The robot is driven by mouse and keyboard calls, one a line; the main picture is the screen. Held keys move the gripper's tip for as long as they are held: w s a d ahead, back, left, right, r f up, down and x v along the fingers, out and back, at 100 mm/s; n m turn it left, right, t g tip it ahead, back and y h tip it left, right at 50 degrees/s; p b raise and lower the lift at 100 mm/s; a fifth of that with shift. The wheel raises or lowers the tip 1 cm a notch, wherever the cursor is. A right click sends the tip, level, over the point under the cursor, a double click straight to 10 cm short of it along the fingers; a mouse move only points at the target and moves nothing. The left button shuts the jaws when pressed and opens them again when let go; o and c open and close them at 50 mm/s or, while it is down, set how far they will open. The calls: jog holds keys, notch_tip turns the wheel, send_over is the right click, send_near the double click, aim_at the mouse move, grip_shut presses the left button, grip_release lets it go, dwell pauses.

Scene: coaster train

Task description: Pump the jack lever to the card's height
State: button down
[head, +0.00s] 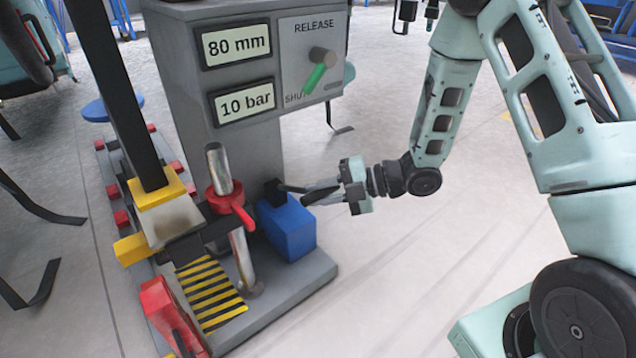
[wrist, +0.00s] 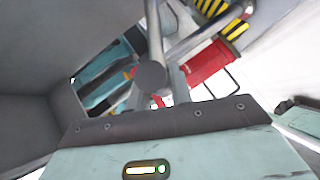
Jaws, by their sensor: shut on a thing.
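The jack lever (head: 290,187) is a dark bar that juts right from a blue pump block (head: 287,228) at the foot of the grey jack cabinet (head: 180,75). My gripper (head: 325,191) comes in from the right and is shut on the lever's outer end. In the wrist view a grey, round-ended bar (wrist: 150,76), seemingly the lever, shows close up above the gripper body. The cabinet face carries a panel reading "80 mm" (head: 237,45) and one reading "10 bar" (head: 244,103). The green release handle (head: 314,79) points down-left toward SHUT.
A steel post (head: 218,168) with a red collar and red handle (head: 238,208) stands left of the pump. A black upright with a yellow block (head: 158,193) and a yellow-black striped plate (head: 210,292) are farther left.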

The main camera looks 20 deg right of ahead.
jog(key=shift+s+d+f, duration=0.1)
jog(key=shift+f, duration=0.25)
jog(key=c, duration=1.2)
grip_release()
jog(key=shift+r, duration=0.1)
jog(key=shift+s+d+r, duration=0.1)
jog(key=shift+d+r, duration=0.05)
jog(key=shift+d, duration=0.1)
jog(key=p+v, duration=0.8)
jog(key=v, duration=0.8)
jog(key=shift+s+d, duration=0.25)
jog(key=shift+d, duration=0.1)
